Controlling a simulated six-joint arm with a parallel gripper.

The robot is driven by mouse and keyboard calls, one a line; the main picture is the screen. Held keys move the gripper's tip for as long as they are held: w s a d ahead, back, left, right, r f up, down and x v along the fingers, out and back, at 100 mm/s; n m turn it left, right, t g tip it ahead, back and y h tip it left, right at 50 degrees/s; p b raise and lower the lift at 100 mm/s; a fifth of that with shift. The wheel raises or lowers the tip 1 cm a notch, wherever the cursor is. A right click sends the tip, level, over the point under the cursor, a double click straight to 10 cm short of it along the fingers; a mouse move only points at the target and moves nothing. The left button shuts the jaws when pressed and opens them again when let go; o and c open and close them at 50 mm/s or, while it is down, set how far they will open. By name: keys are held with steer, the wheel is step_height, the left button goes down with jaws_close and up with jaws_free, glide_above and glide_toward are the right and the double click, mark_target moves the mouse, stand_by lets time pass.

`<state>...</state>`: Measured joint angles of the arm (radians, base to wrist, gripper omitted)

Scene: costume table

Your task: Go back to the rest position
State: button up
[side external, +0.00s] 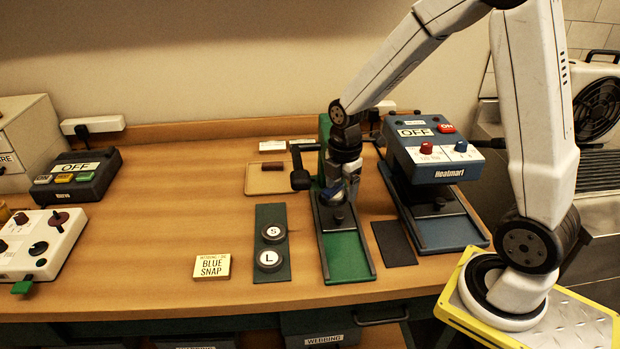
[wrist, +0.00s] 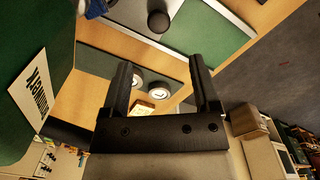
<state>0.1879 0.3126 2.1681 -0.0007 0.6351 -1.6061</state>
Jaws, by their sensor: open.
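My gripper (side external: 352,182) hangs low in front of the green press (side external: 344,252), beside its upright; its fingers are hard to make out in the side view. In the wrist view my gripper (wrist: 162,80) is open, with two black fingers wide apart and nothing held between them. A small blue piece (side external: 332,194) shows at the press near the gripper; whether they touch cannot be told. A black cylinder (wrist: 158,22) stands on the press base in the wrist view.
A blue Realmart press (side external: 440,165) marked OFF stands close right. Left are a dark green strip with S and L pots (side external: 271,233), a BLUE SNAP card (side external: 212,267) and a tan tray (side external: 266,180). Control boxes (side external: 76,174) stand far left. The table's middle left is clear.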

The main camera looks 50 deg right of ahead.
steer(key=s+a+r+m+t, duration=0.1)
steer(key=s+a+m, duration=0.5)
steer(key=m, duration=1)
steer(key=shift+s+a+t, duration=0.4)
steer(key=shift+s+t, duration=0.2)
steer(key=shift+s, duration=0.15)
